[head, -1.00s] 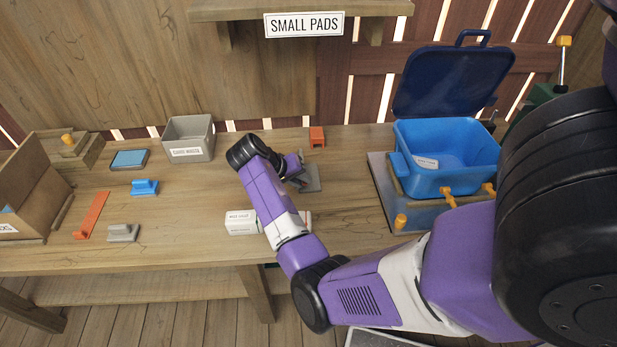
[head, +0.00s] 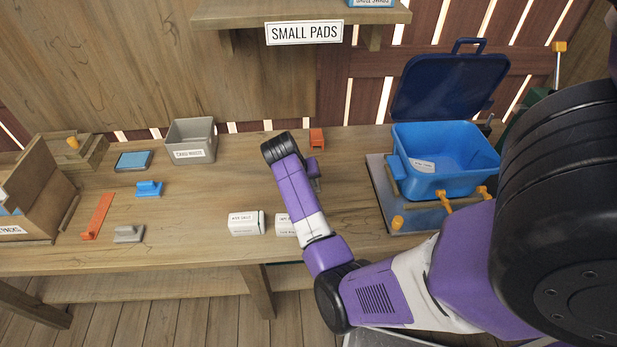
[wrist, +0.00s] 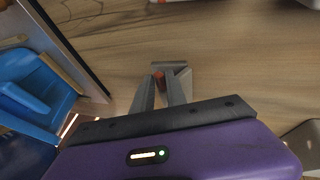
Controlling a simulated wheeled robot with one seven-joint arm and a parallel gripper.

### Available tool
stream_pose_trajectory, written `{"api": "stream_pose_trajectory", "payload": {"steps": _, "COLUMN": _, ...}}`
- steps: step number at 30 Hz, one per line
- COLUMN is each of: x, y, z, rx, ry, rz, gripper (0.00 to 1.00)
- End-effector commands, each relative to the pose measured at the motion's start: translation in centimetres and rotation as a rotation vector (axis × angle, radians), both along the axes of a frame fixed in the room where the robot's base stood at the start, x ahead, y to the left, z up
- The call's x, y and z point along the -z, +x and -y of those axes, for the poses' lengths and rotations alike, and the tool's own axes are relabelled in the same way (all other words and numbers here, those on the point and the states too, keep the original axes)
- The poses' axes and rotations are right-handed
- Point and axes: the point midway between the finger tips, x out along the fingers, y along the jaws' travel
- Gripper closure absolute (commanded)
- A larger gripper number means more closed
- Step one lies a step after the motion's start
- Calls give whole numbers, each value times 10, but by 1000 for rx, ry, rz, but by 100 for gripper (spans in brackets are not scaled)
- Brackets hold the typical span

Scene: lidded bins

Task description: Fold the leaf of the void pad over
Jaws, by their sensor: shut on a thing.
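My gripper (wrist: 160,84) points down over the bench, and its two fingers are close together on a small red-orange part. I take this part to be the leaf (wrist: 158,76) of the void pad. The grey body of the pad (wrist: 178,68) shows just past the fingertips in the wrist view. In the head view my gripper (head: 316,180) is right of the middle of the bench, and my own arm hides nearly all of the pad. How far the leaf is turned cannot be made out.
A blue bin (head: 440,176) with its lid (head: 448,86) raised stands at right on a grey base. Two white boxes (head: 246,223) lie near the front edge. A grey bin (head: 190,142), small stamps (head: 149,188) and a red-orange block (head: 317,138) stand elsewhere.

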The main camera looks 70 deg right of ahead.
Motion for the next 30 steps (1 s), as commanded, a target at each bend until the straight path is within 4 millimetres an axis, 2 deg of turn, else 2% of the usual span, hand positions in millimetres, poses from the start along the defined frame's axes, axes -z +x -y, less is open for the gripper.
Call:
{"api": "stream_pose_trajectory", "payload": {"steps": 12, "x": 0, "y": -3, "z": 1, "rx": 1, "ry": 13, "rz": 33, "gripper": 100}}
{"api": "stream_pose_trajectory", "payload": {"steps": 20, "x": 3, "y": -14, "z": 5, "rx": 2, "ry": 62, "rz": 148, "gripper": 100}}
{"api": "stream_pose_trajectory", "payload": {"steps": 30, "x": 6, "y": -13, "z": 6, "rx": 0, "ry": 73, "rz": 177, "gripper": 100}}
